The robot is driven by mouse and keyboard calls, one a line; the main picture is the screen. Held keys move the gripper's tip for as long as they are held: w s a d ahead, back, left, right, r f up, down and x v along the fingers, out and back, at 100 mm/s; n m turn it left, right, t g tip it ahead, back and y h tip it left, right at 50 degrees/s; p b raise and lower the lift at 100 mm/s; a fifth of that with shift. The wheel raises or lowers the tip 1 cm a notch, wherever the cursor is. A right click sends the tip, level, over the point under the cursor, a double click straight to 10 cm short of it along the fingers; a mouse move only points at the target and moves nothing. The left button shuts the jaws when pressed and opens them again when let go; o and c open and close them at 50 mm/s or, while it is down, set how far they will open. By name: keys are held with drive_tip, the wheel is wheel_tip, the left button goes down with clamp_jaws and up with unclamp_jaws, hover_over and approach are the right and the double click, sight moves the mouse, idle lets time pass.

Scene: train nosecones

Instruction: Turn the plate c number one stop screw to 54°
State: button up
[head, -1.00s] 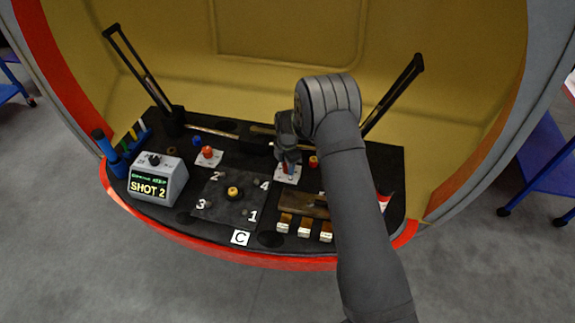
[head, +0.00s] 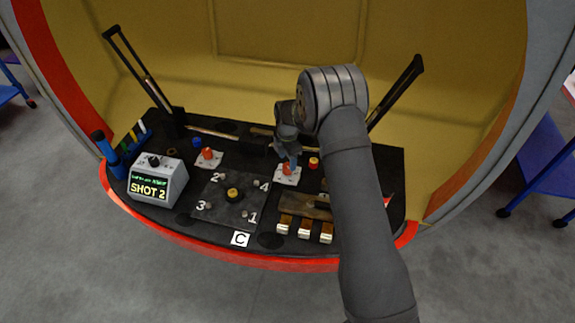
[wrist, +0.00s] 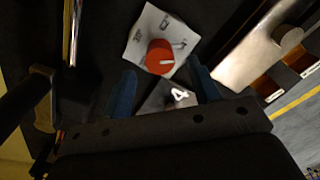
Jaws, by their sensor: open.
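Plate C is the dark square plate (head: 215,207) at the front middle of the bench, with a white C card (head: 240,239) at its front edge. White numbers 1 to 4 mark its corners, and a yellow-topped black knob (head: 233,195) stands at its centre. The number one stop screw (head: 244,213) is a small grey stud beside the 1, at the front right corner; its angle is too small to read. My gripper (head: 288,158) is open and empty, above and behind the plate, near a red knob (head: 287,169). In the wrist view, the plate's 4 corner (wrist: 180,96) lies between the blue fingers.
The red knob, on its white card, also shows in the wrist view (wrist: 160,56). Another red knob (head: 207,153) stands behind the plate. A display box reading SHOT 2 (head: 157,181) is at left. A metal bar (head: 300,205) and brown-white blocks (head: 304,229) are at right.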

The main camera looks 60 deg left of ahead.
sight(287, 166)
wheel_tip(287, 166, up, 13)
idle(0.3)
wheel_tip(287, 166, down, 17)
drive_tip(key=shift+f, duration=0.15)
idle(0.7)
